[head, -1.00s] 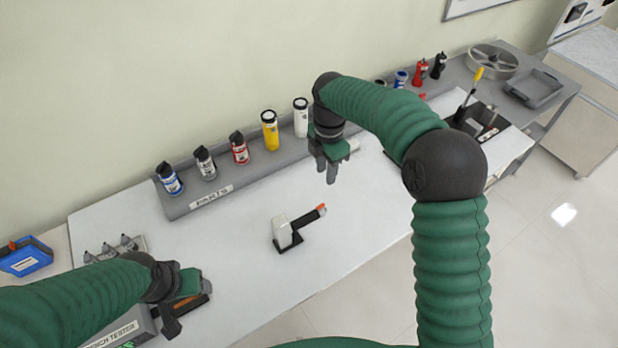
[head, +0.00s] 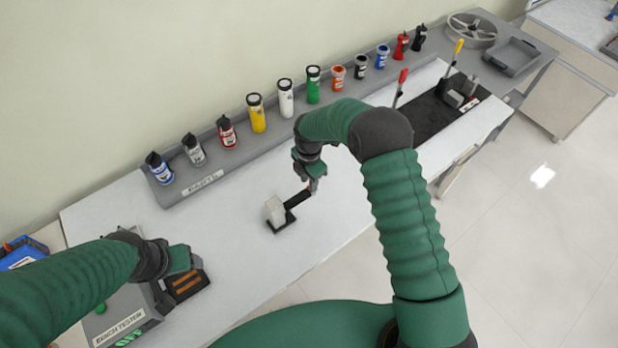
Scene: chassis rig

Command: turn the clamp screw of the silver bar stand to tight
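A small stand with a pale silver-white block (head: 274,210) on a black base (head: 283,224) sits on the white bench. A black arm (head: 297,199) slants up from it to the right. My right gripper (head: 314,187) points down at the far end of that arm, and its fingers overlap it in the view. The orange tip at that end is mostly hidden, and I cannot tell whether the fingers touch it or are shut. My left gripper (head: 184,268) is over the bench tester (head: 128,318) at the lower left, away from the stand; its finger gap is unclear.
A grey parts rack (head: 205,182) with several coloured bottles runs along the wall. A black fixture (head: 432,112) with red and yellow levers stands to the right. A handwheel (head: 472,30) and a grey tray (head: 511,57) lie beyond it. The bench around the stand is clear.

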